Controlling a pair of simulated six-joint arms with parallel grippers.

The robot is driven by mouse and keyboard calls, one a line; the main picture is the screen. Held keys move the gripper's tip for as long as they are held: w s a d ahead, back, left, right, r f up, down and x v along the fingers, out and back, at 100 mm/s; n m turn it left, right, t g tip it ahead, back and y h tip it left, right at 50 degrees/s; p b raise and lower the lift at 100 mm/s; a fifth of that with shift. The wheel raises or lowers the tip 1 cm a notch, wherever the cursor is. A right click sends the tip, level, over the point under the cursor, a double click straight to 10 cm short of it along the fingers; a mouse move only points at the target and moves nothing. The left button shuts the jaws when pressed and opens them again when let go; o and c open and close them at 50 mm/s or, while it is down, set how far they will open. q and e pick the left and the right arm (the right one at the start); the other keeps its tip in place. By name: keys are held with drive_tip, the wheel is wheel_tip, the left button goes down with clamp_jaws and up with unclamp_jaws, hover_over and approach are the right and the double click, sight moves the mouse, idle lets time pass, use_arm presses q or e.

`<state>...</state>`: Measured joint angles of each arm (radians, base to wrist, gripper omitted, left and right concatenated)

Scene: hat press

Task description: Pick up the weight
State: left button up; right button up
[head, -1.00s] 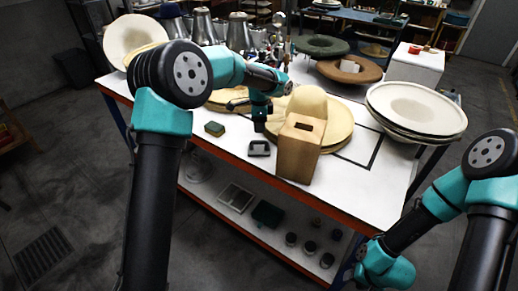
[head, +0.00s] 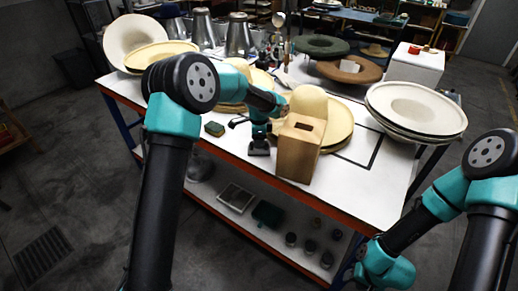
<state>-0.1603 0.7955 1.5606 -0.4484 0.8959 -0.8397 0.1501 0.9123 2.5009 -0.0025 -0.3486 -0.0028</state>
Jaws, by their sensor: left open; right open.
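The weight (head: 259,151) is a small dark block with a handle, standing near the front edge of the white table. My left gripper (head: 260,140) is directly above it, pointing down and open. The fingers hide the weight's upper part and handle, and I cannot tell whether they touch it. My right arm is at the lower right, off the table's front.
A wooden block with a slot (head: 298,150) stands close to the right of the weight. A green-and-yellow sponge (head: 214,129) lies to its left. Cream hats (head: 415,108) sit at the right end. Outlined table surface (head: 362,150) is free.

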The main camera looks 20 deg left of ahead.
use_arm(q)
drive_tip(key=shift+f, duration=0.8)
drive_tip(key=shift+c, duration=0.2)
clamp_jaws()
